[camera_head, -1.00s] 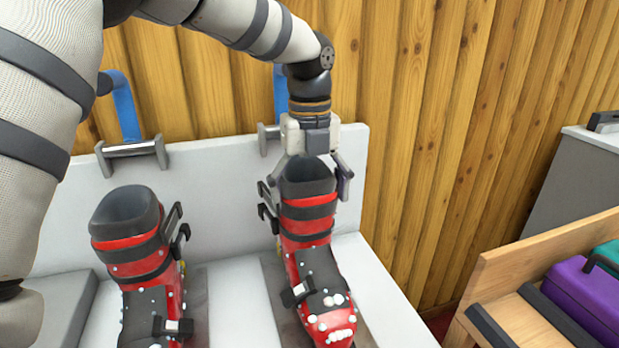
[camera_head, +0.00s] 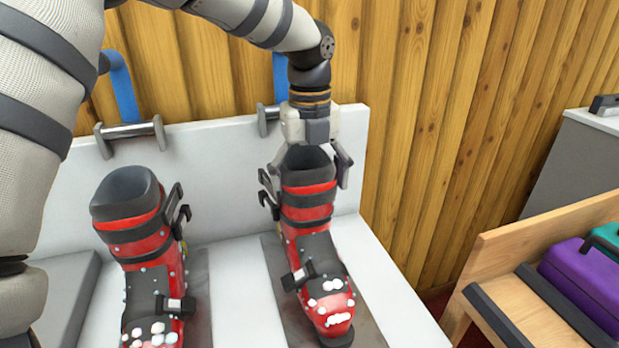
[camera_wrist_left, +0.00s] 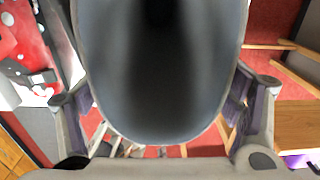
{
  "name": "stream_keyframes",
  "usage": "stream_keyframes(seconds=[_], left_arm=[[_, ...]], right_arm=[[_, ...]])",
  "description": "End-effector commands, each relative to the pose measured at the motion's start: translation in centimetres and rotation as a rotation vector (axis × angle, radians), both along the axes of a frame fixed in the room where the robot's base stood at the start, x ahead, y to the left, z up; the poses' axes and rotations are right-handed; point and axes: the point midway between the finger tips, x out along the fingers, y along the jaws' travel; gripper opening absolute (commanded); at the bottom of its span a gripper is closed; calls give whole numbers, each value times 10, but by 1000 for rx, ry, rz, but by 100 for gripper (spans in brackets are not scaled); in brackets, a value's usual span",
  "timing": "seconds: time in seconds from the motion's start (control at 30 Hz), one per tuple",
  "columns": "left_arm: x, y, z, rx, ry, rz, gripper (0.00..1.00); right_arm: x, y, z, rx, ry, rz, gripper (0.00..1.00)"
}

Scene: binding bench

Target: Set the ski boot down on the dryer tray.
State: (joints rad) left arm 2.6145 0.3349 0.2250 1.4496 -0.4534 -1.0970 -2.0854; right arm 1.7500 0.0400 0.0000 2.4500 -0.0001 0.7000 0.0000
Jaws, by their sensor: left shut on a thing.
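A red and black ski boot (camera_head: 307,214), with snow on its toe, stands upright over a dark grey tray strip (camera_head: 274,270) on the white dryer (camera_head: 233,287). My left gripper (camera_head: 316,165) is shut on this boot, with its fingers at either side of the cuff. The wrist view shows the fingers on both sides of the boot's dark cuff opening (camera_wrist_left: 160,85). The sole's contact with the strip is hard to make out. A second similar boot (camera_head: 148,250) stands on another strip to the left. My right gripper is not in view.
A wooden bench (camera_head: 535,262) with a purple case (camera_head: 584,285) is at the right. A grey block (camera_head: 62,295) lies at the left.

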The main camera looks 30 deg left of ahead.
Motion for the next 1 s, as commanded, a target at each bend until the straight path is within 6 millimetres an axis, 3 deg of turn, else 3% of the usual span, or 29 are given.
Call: stream_keyframes(seconds=[0.27, 0.3, 0.33, 0.73, 0.87, 1.0], left_arm=[[1, 0, -1, 0, -6, 0, 23], [1, 0, -1, 0, -6, 0, 91], [1, 0, -1, 0, -6, 0, 98], [0, 0, -1, 1, 1, 0, 100], [1, 0, 24, 0, -5, 1, 100], [1, 0, 65, 1, -7, 0, 100]], right_arm=[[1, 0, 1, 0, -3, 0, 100], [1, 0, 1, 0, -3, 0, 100], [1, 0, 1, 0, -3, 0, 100], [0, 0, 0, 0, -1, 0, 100], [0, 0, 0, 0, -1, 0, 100], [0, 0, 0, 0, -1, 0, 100]])
